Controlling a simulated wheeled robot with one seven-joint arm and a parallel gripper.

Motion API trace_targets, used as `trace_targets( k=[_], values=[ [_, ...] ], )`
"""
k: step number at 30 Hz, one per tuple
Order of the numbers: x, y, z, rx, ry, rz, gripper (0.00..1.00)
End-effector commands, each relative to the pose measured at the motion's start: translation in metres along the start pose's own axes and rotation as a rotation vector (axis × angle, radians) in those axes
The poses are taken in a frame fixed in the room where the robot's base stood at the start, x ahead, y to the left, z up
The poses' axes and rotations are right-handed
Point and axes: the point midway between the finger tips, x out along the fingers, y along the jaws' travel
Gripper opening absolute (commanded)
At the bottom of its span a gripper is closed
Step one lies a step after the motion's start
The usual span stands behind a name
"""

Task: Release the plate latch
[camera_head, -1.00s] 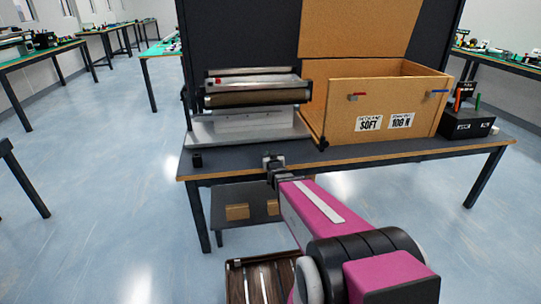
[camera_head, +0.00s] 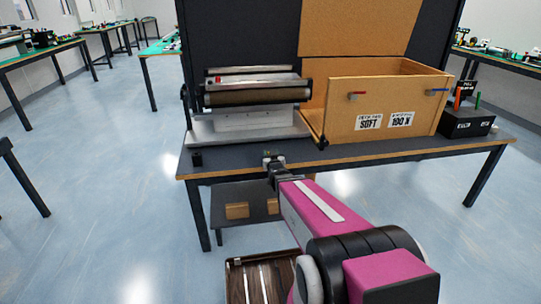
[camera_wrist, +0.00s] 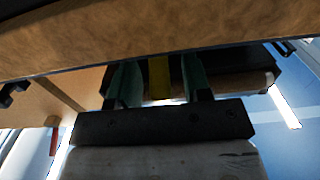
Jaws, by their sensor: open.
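The mini conveyor (camera_head: 258,92) stands on a pale metal base (camera_head: 250,133) at the left of the table, with a small red part (camera_head: 218,80) on its top edge. I cannot make out which part is the plate latch. My gripper (camera_head: 273,160) is at the table's front edge, below and in front of the conveyor base. In the wrist view my gripper (camera_wrist: 160,82) is open, its two dark green fingers apart. A yellow strip (camera_wrist: 160,77) shows between them; I cannot tell whether it touches them.
A wooden box (camera_head: 385,105) with a red-tipped and a blue-tipped handle and labels stands right of the conveyor. A black block (camera_head: 467,123) with coloured pegs is at the far right. A low shelf with cardboard pieces (camera_head: 237,211) is under the table (camera_head: 400,148).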

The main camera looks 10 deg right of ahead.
Motion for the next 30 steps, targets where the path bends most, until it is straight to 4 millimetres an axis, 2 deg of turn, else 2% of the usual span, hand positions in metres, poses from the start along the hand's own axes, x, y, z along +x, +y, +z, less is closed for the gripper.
trace_targets(
  k=[12, 15, 20, 30],
  values=[
    [-0.077, 0.0, -0.002, 0.0, -0.001, 0.0, 0.45],
    [-0.09, 0.0, -0.001, 0.0, -0.001, 0.0, 0.45],
    [-0.097, 0.0, 0.0, 0.0, -0.001, 0.0, 0.45],
    [-0.096, 0.0, 0.002, 0.0, -0.018, 0.0, 0.45]
  ],
)
